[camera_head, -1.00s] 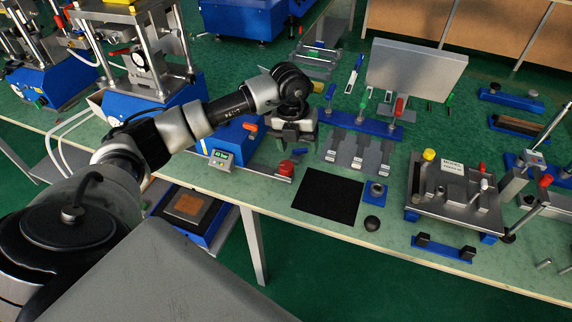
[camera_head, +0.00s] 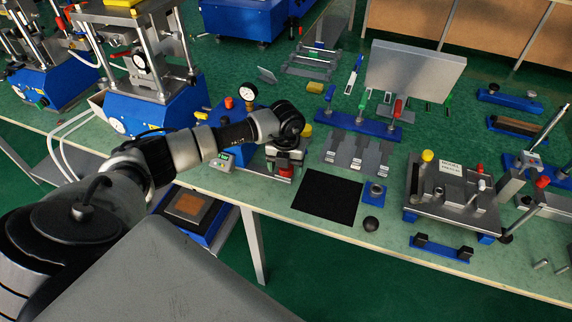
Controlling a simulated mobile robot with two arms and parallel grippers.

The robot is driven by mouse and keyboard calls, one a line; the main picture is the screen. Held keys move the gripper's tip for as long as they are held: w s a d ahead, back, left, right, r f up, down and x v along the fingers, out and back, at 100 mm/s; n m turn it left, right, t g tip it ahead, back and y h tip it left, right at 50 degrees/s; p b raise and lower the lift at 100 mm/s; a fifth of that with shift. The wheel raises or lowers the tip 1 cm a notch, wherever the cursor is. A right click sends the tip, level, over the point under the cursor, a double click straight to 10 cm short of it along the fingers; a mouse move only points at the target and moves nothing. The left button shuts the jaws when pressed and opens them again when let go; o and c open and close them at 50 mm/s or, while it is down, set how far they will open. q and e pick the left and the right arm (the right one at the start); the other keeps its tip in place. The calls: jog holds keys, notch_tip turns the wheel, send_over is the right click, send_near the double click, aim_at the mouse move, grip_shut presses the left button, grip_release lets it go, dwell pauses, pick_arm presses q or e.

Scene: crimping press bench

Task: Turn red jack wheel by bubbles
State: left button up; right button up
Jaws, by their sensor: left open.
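The red jack wheel (camera_head: 286,171) is a small red piece low at the front edge of the bench, beside the blue press unit. My left gripper (camera_head: 286,162) is open and right over it, pointing down, and hides most of it. I cannot tell whether the fingers touch the wheel. A small box with a lit green display (camera_head: 221,157) stands just left of the wheel. No level bubbles can be made out at this size. My right gripper is not in view.
A dial gauge (camera_head: 247,92) and a red knob (camera_head: 229,103) stand behind my forearm. A yellow cap (camera_head: 305,130) is close to my wrist. A black mat (camera_head: 327,196) lies to the right, with grey plates (camera_head: 357,152) behind it and a fixture (camera_head: 455,195) further right.

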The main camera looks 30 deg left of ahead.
pick_arm(q)
jog(key=c, duration=0.9)
jog(key=m+b, duration=0.2)
jog(key=shift+f+m, duration=0.1)
jog(key=shift+m, duration=0.3)
jog(key=m+b, duration=0.3)
jog(key=m, duration=0.2)
jog(key=shift+a, duration=0.15)
jog(key=m+b, duration=0.2)
jog(key=m, duration=0.2)
jog(key=shift+w+m, duration=0.1)
jog(key=shift+m, duration=0.2)
jog(key=shift+m+b, duration=0.55)
jog(key=shift+m, duration=0.55)
